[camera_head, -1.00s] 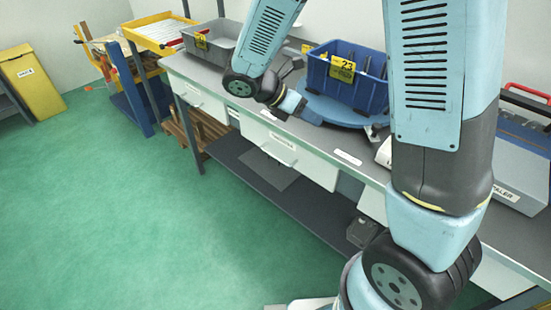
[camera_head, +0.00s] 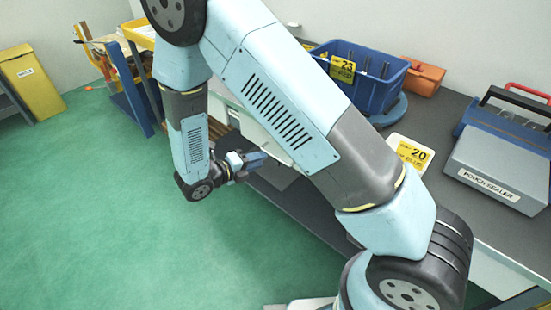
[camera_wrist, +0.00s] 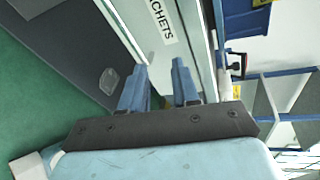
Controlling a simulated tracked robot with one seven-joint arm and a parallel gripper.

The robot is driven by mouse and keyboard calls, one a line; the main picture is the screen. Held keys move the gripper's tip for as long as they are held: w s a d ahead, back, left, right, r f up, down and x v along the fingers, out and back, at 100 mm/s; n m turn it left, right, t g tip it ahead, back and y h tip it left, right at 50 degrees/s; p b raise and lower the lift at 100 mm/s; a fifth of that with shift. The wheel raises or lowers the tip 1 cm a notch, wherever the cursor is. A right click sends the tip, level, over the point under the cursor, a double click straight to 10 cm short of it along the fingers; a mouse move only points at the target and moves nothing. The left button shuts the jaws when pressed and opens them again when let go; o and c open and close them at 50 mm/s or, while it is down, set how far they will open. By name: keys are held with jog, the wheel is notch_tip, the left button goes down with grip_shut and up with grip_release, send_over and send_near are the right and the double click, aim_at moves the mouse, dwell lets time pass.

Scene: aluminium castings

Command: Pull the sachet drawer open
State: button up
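The sachet drawer has a pale front (camera_wrist: 133,12) with a white label (camera_wrist: 162,22) that reads "...ACHETS" in the wrist view, its start cut off. My gripper (camera_wrist: 158,72) has its two blue fingers apart, pointing at the drawer front. A pale bar runs along the front towards the left finger; I cannot tell whether it is the handle or an edge. I cannot tell whether the fingers touch the front. In the head view my gripper (camera_head: 257,160) is in front of the bench, and my arm hides most of the drawer.
A blue bin (camera_head: 375,85) marked 23 stands on the bench top. A grey pouch sealer (camera_head: 500,160) is at the right. A dark lower shelf (camera_wrist: 65,50) lies beneath the drawers. Green floor (camera_head: 110,210) is open in front of the bench.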

aim_at(276, 157)
jog(key=s+a+f+n+t+y, duration=0.1)
jog(key=a+f+n+t, duration=0.15)
jog(key=f+n, duration=0.2)
jog(key=shift+m+g, duration=0.25)
jog(key=x, duration=1.3)
jog(key=shift+w, duration=0.15)
grip_shut()
jog(key=shift+f, duration=0.1)
